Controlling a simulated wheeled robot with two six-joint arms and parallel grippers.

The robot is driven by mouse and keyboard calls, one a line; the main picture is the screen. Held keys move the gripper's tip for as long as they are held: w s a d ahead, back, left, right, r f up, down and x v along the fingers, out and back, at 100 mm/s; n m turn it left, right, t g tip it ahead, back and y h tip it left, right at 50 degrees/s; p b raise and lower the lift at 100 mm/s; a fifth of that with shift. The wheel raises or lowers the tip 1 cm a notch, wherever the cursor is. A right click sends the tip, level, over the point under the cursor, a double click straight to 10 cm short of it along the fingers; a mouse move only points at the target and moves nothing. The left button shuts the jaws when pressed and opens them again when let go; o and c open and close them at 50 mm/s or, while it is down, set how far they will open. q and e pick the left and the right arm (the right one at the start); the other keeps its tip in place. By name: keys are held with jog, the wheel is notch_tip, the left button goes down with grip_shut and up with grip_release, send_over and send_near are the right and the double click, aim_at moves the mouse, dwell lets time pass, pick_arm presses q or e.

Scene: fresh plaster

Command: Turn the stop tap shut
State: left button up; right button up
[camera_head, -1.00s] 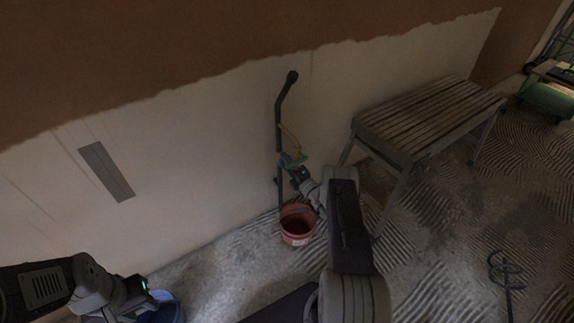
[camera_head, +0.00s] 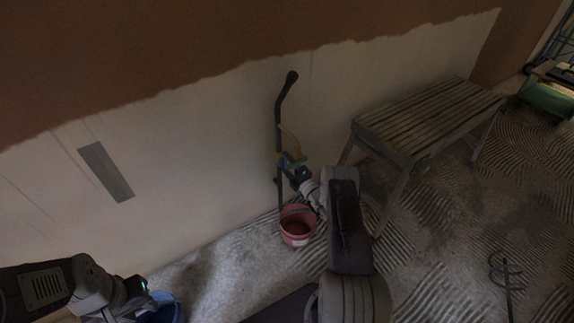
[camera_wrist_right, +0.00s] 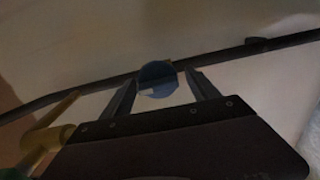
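A dark pipe (camera_head: 279,125) runs down the pale wall, with a small blue part (camera_head: 284,162) and a yellow-green piece (camera_head: 291,140) on it. In the right wrist view a round blue-grey disc (camera_wrist_right: 158,80), apparently the stop tap's handle, sits in front of the pipe between my fingertips. My right gripper (camera_wrist_right: 163,84) is open around the disc; contact is unclear. In the head view my right gripper (camera_head: 297,172) is at the pipe and partly hides the tap. My left gripper (camera_head: 143,287) is at lower left, far from the tap, its fingers unclear.
A pink bucket (camera_head: 297,238) stands below the tap. A slatted bench (camera_head: 430,115) is to the right. A blue bucket (camera_head: 172,308) is by my left gripper. A yellow lever (camera_wrist_right: 52,122) is beside my right gripper. A mixing paddle (camera_head: 507,275) is at lower right.

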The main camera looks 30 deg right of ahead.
jog(key=shift+r, duration=0.1)
jog(key=shift+s+r, duration=0.1)
jog(key=shift+s, duration=0.05)
jog(key=s+p, duration=0.4)
jog(key=s, duration=0.4)
jog(key=shift+s+d, duration=0.4)
